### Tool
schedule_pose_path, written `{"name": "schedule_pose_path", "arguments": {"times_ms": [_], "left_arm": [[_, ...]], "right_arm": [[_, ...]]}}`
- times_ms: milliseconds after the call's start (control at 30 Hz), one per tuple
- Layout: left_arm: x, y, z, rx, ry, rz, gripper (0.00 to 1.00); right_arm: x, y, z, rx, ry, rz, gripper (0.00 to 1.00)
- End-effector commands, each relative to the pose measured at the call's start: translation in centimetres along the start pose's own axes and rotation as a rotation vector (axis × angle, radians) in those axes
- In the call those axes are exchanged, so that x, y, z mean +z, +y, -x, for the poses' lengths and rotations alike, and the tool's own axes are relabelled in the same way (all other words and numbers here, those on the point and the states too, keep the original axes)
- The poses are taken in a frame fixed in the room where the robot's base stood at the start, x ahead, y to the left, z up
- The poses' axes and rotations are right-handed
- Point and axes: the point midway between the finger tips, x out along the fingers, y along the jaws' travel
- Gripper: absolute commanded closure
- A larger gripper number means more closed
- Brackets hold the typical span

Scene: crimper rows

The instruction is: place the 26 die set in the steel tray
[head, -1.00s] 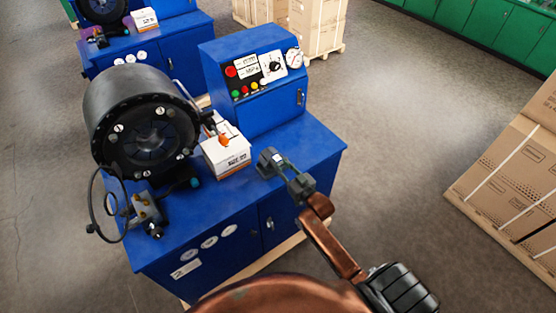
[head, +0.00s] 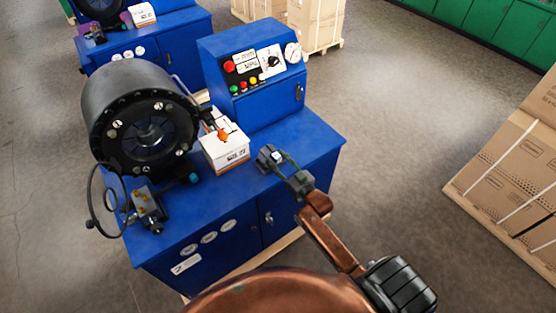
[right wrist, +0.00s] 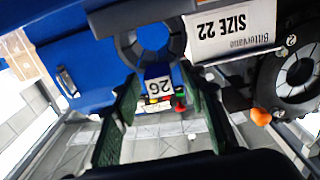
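I cannot make out a steel tray. My left gripper is not in view.
A white SIZE 22 box (head: 226,152) stands left of the die set. Further left is the black crimper head (head: 140,115). The control panel (head: 255,75) rises behind. The cabinet top (head: 310,140) is clear at right. Strapped cartons (head: 515,165) stand far right.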

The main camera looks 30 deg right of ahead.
Motion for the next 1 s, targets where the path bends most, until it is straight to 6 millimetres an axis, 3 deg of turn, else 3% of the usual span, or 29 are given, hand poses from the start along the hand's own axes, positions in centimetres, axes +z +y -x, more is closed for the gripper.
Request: {"name": "schedule_pose_path", "arguments": {"times_ms": [233, 700, 1000], "left_arm": [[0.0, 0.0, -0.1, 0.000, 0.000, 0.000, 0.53], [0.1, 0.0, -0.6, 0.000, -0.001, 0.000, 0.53], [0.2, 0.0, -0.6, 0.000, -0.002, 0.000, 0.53]], "right_arm": [[0.1, 0.1, 1.8, 0.001, -0.002, 0.001, 0.61], [0.0, 0.0, 10.7, 0.001, -0.002, 0.000, 0.61], [-0.2, 0.0, 12.0, 0.000, 0.001, 0.000, 0.61]]}}
